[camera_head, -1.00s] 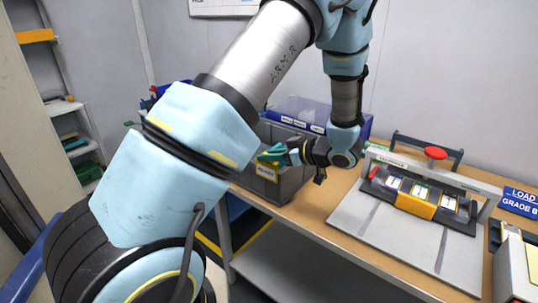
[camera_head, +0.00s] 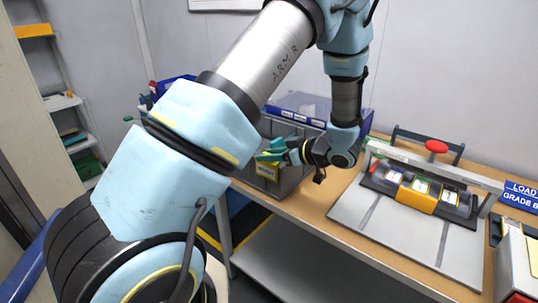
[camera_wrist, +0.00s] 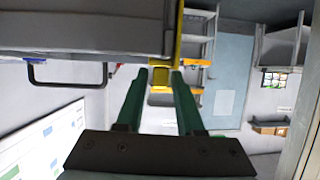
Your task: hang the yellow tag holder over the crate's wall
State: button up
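The yellow tag holder (camera_head: 266,171) sits at the top of the grey crate's (camera_head: 292,182) near wall, with its label face on the outside. In the wrist view the holder (camera_wrist: 179,40) lies along the edge of the crate (camera_wrist: 90,38) wall, and its tab sits between my fingertips. My gripper (camera_head: 270,151) has green fingers and is right at the holder's top. In the wrist view the fingers of my gripper (camera_wrist: 160,78) stand apart, with a thin gap seeming to show beside the tab. The far side of the wall is hidden.
A blue bin (camera_head: 310,108) with labels stands behind the crate. To the right, a grey fixture (camera_head: 405,215) with a red knob (camera_head: 437,147) and cells fills the wooden bench. A blue sign (camera_head: 521,198) stands at the right edge.

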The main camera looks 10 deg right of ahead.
jog(key=shift+o, duration=1.4)
jog(key=b+v, duration=0.3)
jog(key=v, duration=0.7)
jog(key=shift+s+d+r, duration=0.15)
jog(key=shift+s+d, duration=0.1)
jog(key=shift+w, duration=0.1)
